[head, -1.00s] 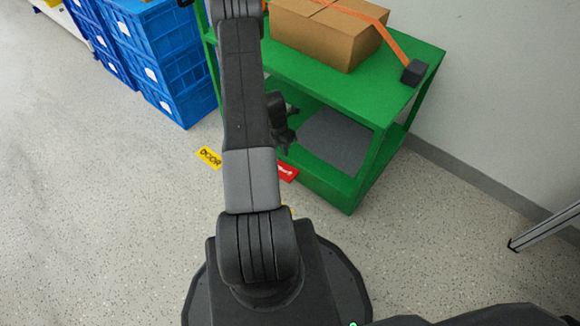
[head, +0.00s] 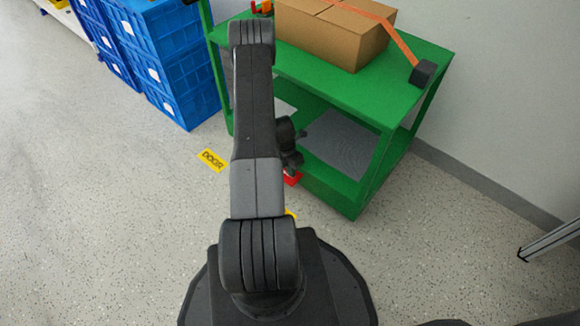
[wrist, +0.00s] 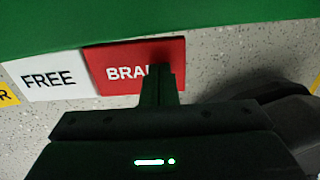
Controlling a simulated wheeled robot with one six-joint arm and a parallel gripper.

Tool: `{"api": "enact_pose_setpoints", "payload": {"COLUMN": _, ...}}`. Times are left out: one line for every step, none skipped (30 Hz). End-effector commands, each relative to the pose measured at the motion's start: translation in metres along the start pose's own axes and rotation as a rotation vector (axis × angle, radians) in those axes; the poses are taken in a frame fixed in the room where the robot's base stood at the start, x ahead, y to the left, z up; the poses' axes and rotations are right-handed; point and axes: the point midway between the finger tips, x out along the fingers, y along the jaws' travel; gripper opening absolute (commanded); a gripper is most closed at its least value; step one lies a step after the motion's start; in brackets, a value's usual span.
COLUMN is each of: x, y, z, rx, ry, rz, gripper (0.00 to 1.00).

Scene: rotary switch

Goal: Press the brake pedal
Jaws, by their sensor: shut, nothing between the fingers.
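The red brake pedal (wrist: 118,70), marked "BRA" with the rest of its word hidden, lies low beside the green cart in the wrist view. My gripper (wrist: 161,72) is shut and empty, and its fingertips overlap the right part of the red pedal in that view. I cannot tell whether they touch it. In the head view only a small part of the red pedal (head: 293,180) shows beside my dark gripper and arm.
A white pedal marked "FREE" (wrist: 50,78) lies just left of the red one. A yellow "DOOR" plate (head: 212,160) lies on the floor further left. The green cart (head: 352,200) carries a cardboard box (head: 335,35). Blue crates (head: 180,90) stand at the left.

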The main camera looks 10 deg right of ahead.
Motion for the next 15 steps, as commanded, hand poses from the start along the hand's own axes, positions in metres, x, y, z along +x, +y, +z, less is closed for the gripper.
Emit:
{"api": "enact_pose_setpoints", "payload": {"x": 0.002, "y": 0.0, "z": 0.0, "rx": 0.0, "ry": 0.0, "rz": 0.0, "gripper": 0.0}}
{"api": "enact_pose_setpoints", "payload": {"x": 0.002, "y": 0.0, "z": 0.0, "rx": 0.0, "ry": 0.0, "rz": 0.0, "gripper": 0.0}}
{"api": "enact_pose_setpoints", "payload": {"x": 0.002, "y": 0.0, "z": 0.0, "rx": 0.0, "ry": 0.0, "rz": 0.0, "gripper": 0.0}}
{"api": "enact_pose_setpoints", "payload": {"x": 0.002, "y": 0.0, "z": 0.0, "rx": 0.0, "ry": 0.0, "rz": 0.0, "gripper": 0.0}}
{"api": "enact_pose_setpoints", "payload": {"x": 0.002, "y": 0.0, "z": 0.0, "rx": 0.0, "ry": 0.0, "rz": 0.0, "gripper": 0.0}}
{"api": "enact_pose_setpoints", "payload": {"x": 0.002, "y": 0.0, "z": 0.0, "rx": 0.0, "ry": 0.0, "rz": 0.0, "gripper": 0.0}}
{"api": "enact_pose_setpoints", "payload": {"x": 0.002, "y": 0.0, "z": 0.0, "rx": 0.0, "ry": 0.0, "rz": 0.0, "gripper": 0.0}}
{"api": "enact_pose_setpoints", "payload": {"x": 0.002, "y": 0.0, "z": 0.0, "rx": 0.0, "ry": 0.0, "rz": 0.0, "gripper": 0.0}}
{"api": "enact_pose_setpoints", "payload": {"x": 0.002, "y": 0.0, "z": 0.0, "rx": 0.0, "ry": 0.0, "rz": 0.0, "gripper": 0.0}}
{"api": "enact_pose_setpoints", "payload": {"x": 0.002, "y": 0.0, "z": 0.0, "rx": 0.0, "ry": 0.0, "rz": 0.0, "gripper": 0.0}}
{"api": "enact_pose_setpoints", "payload": {"x": 0.003, "y": 0.0, "z": 0.0, "rx": 0.0, "ry": 0.0, "rz": 0.0, "gripper": 0.0}}
{"api": "enact_pose_setpoints", "payload": {"x": 0.006, "y": -0.002, "z": 0.0, "rx": 0.001, "ry": 0.001, "rz": -0.001, "gripper": 0.0}}
{"api": "enact_pose_setpoints", "payload": {"x": 0.01, "y": -0.003, "z": 0.0, "rx": 0.001, "ry": 0.001, "rz": -0.002, "gripper": 0.0}}
{"api": "enact_pose_setpoints", "payload": {"x": 0.015, "y": -0.005, "z": 0.0, "rx": 0.001, "ry": 0.002, "rz": -0.003, "gripper": 0.0}}
{"api": "enact_pose_setpoints", "payload": {"x": 0.024, "y": -0.008, "z": 0.0, "rx": 0.002, "ry": 0.003, "rz": -0.001, "gripper": 0.0}}
